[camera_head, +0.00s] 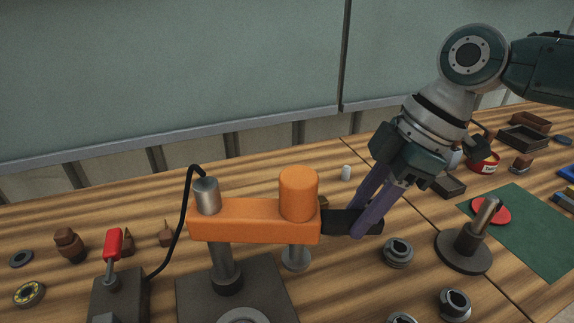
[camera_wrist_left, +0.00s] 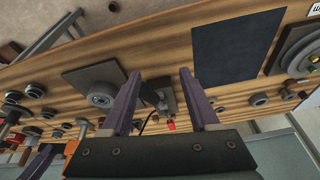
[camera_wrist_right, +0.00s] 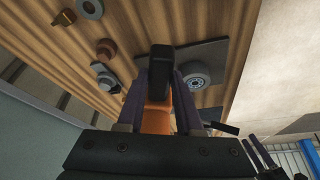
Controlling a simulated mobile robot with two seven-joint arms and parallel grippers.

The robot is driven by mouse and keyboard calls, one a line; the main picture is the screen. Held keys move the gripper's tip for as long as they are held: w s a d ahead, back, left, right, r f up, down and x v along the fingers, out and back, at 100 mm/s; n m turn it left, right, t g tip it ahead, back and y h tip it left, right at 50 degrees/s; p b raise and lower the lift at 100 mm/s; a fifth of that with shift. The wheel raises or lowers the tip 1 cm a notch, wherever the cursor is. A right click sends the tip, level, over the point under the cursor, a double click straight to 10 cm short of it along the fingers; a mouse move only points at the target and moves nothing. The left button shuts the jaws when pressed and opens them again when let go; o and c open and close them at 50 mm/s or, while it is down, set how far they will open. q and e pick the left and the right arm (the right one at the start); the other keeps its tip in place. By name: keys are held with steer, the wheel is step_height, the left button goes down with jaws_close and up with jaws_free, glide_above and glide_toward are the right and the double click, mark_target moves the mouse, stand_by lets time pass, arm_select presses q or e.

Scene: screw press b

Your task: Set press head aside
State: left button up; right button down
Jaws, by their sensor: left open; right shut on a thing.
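The orange press head (camera_head: 252,219) is a bar with a thick orange cylinder on top and a metal ram below. A grey post (camera_head: 225,263) rises from the dark press base (camera_head: 190,304) under its left end, and a metal cylinder (camera_head: 207,195) shows above the bar. My right gripper (camera_head: 352,222) is shut on the black handle at the head's right end. That handle (camera_wrist_right: 161,72) shows between the fingers in the right wrist view. Whether the head rests on the post is unclear. My left gripper (camera_wrist_left: 158,100) is open and empty, outside the head view.
A box with a red lever (camera_head: 113,243) and black cable stands left of the press. Several metal collars (camera_head: 398,253) and a round stand (camera_head: 465,249) are on the right. A green mat (camera_head: 535,240) lies farther right. Brown parts (camera_head: 69,245) stand at left.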

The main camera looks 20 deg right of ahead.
steer(key=shift+w+d, duration=0.15)
steer(key=shift+w, duration=0.2)
steer(key=shift+n, duration=0.3)
steer(key=c, duration=0.6)
jaws_free()
steer(key=shift+o, duration=0.2)
steer(key=v, duration=1)
steer(key=shift+b, duration=0.4)
steer(key=shift+w, duration=0.1)
